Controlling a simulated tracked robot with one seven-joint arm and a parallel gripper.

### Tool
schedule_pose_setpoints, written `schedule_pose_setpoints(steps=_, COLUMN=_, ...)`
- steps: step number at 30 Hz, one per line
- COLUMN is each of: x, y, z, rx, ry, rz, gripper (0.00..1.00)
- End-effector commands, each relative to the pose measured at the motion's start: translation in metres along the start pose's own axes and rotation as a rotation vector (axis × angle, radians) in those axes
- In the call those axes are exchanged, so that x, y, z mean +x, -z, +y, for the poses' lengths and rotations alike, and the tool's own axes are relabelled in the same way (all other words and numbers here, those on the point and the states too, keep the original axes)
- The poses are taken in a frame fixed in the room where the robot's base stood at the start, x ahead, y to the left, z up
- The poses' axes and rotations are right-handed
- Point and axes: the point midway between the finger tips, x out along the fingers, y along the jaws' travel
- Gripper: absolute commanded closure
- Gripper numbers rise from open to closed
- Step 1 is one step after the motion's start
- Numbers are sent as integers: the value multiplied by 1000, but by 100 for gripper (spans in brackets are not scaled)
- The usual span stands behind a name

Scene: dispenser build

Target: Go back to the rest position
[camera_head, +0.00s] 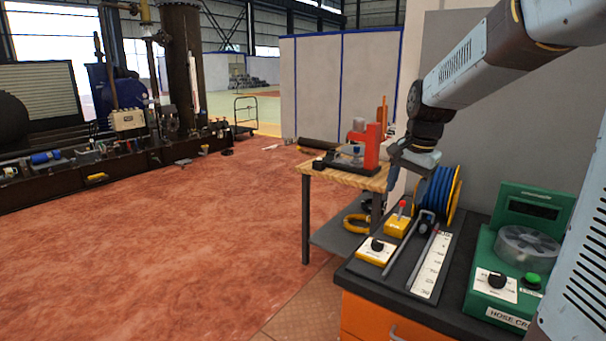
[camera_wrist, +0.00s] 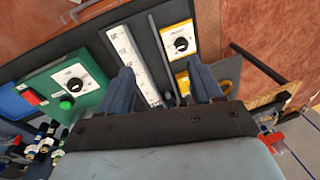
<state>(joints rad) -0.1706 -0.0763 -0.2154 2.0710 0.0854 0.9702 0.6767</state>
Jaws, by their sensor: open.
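My gripper (camera_wrist: 165,85) is open and empty in the wrist view, its two fingers pointing down over the bench top. In the head view my arm reaches in from the upper right, and my gripper (camera_head: 413,165) hangs near the blue hose reel (camera_head: 437,190), above the far end of the dark bench (camera_head: 361,277). I cannot tell from the head view how far it is from the reel. A white ruler strip (camera_head: 431,265) and a yellow box with a black knob (camera_head: 376,248) lie on the bench below it.
A green hose crimper (camera_head: 511,262) stands on the bench at right. A yellow box with a red lever (camera_head: 398,224) sits near the reel. A wooden side table (camera_head: 375,181) with a red device (camera_head: 372,147) is behind. The red floor (camera_head: 150,240) at left is mostly clear.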

Motion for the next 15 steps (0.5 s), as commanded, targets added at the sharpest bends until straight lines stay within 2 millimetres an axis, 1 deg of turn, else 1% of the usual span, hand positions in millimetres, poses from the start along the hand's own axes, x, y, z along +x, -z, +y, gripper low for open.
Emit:
schedule_pose_setpoints(steps=1, x=-10, y=-9, z=9, rx=-36, ry=16, rz=12, gripper=35)
schedule_pose_setpoints(steps=6, x=-32, y=-40, z=34, rx=-174, ry=49, rz=53, gripper=35)
schedule_pose_setpoints(steps=9, x=-43, y=-57, z=49, rx=-256, ry=65, rz=82, gripper=35)
schedule_pose_setpoints(steps=15, x=-58, y=-94, z=80, rx=-419, ry=83, rz=150, gripper=35)
